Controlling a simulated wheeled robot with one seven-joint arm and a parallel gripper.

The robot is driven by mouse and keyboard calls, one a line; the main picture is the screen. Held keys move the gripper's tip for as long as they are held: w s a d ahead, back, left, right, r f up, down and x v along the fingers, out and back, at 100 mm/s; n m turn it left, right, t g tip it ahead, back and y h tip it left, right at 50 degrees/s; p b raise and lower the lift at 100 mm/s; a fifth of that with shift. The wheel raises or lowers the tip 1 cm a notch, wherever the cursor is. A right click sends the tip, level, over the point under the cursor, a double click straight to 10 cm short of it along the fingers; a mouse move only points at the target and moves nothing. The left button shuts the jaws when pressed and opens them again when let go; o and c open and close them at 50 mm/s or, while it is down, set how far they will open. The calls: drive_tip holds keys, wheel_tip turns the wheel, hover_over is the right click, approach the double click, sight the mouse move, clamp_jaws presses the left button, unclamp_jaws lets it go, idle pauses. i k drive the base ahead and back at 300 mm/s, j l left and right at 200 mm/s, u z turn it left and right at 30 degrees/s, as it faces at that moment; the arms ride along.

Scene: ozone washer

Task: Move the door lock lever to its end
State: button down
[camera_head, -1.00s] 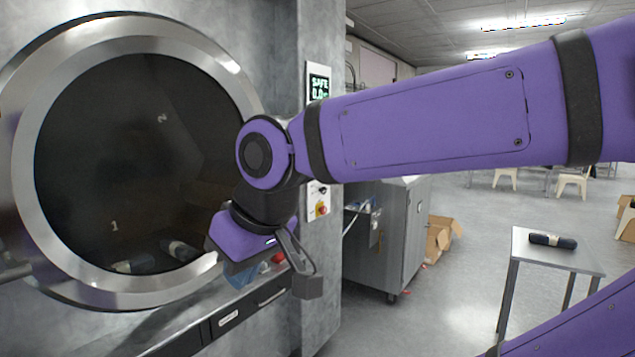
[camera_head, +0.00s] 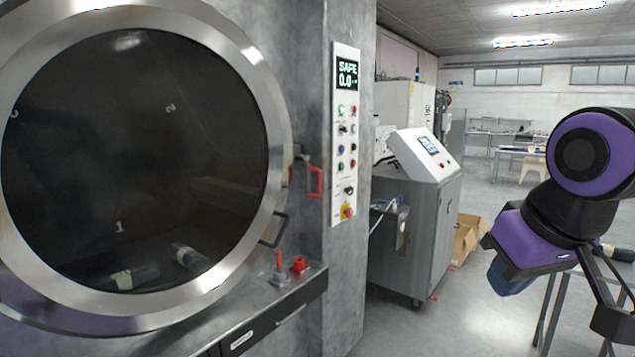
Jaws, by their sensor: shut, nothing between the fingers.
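The round washer door (camera_head: 272,110) has a metal ring and dark glass, and looks closed. A red lever handle (camera_head: 316,182) stands on the frame right of the door, by a small metal latch. A black handle (camera_head: 276,232) sits on the door's lower right rim. A small red-topped lever (camera_head: 279,262) stands upright on the ledge below. I cannot tell for sure which is the lock lever; the red handle beside the latch looks likeliest. My gripper (camera_head: 612,322) is at the lower right, shut and empty, well away from the door and all these handles.
A control panel (camera_head: 345,120) reads SAFE 0.0. A red knob (camera_head: 299,264) sits on the ledge (camera_head: 240,318). A grey cabinet console (camera_head: 420,230), cardboard boxes (camera_head: 466,238) and a small table (camera_head: 562,290) stand to the right. Floor between console and table looks clear.

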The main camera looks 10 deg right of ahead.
sight(303, 157)
drive_tip(key=i+l, duration=0.15)
drive_tip(key=i, duration=0.25)
drive_tip(key=i+l+u, duration=0.1)
drive_tip(key=i, duration=0.3)
drive_tip(key=i+l, duration=0.2)
drive_tip(key=i, duration=0.2)
